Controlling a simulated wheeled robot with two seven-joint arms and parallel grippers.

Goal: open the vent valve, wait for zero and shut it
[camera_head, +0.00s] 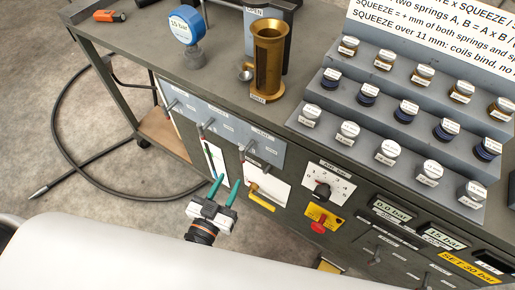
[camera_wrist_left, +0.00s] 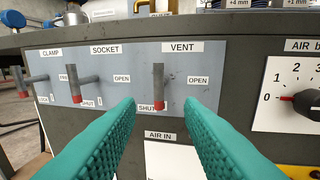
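The vent valve lever (camera_wrist_left: 158,85) is a grey handle with a red tip under the VENT label. It hangs down with its tip by the SHUT label; the OPEN label is to its right. In the head view the vent lever (camera_head: 248,149) is the rightmost of three on the grey panel. My left gripper (camera_head: 229,178) has two teal fingers, spread apart and empty, in front of the panel and below the lever. In the wrist view its fingertips (camera_wrist_left: 160,103) flank the lever, apart from it. A display (camera_head: 391,210) reads 0.0 bar, another (camera_head: 444,237) 15 bar. My right gripper is not in view.
The socket lever (camera_wrist_left: 76,85) and clamp lever (camera_wrist_left: 21,82) stand left of the vent lever. An air knob (camera_wrist_left: 307,102) is to the right.

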